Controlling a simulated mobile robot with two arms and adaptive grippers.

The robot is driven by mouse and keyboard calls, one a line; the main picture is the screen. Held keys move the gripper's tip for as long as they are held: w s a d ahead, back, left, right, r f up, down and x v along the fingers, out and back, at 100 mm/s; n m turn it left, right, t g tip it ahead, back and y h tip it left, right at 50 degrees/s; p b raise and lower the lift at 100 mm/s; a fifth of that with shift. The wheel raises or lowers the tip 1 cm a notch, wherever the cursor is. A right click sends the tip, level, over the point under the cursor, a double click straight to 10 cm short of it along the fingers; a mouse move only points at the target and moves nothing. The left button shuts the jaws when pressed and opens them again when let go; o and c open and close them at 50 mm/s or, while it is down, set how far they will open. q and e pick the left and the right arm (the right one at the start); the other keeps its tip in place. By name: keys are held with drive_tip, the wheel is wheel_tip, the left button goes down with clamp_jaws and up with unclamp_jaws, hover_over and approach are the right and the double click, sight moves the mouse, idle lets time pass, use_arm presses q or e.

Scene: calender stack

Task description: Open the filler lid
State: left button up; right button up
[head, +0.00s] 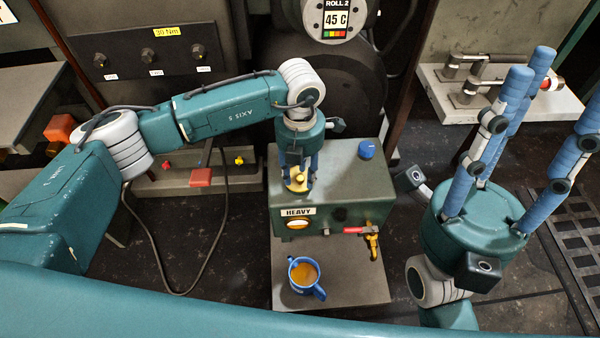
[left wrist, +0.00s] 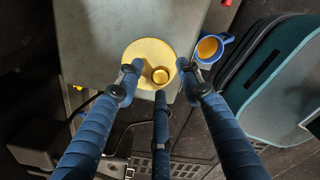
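The yellow round filler lid (head: 297,186) lies on top of the green box (head: 350,190) labelled HEAVY. The left wrist view shows the lid as a pale yellow disc (left wrist: 142,52) with a small round knob (left wrist: 161,75). My left gripper (head: 298,178) points down over the lid, its blue fingers partly hiding it. In the left wrist view its fingers (left wrist: 160,78) are spread around the knob with gaps between; contact with the lid cannot be told. My right gripper (head: 551,82) is open and empty, fingers pointing up, right of the box.
A blue cup (head: 303,274) with orange-brown liquid stands on the grey plate (head: 345,285) before the box. A brass tap (head: 372,244) with a red handle sticks out of the box front. A blue knob (head: 366,149) is on the box top, right of the lid.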

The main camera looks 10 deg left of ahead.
use_arm(q)
drive_tip(key=shift+c, duration=0.5)
clamp_jaws()
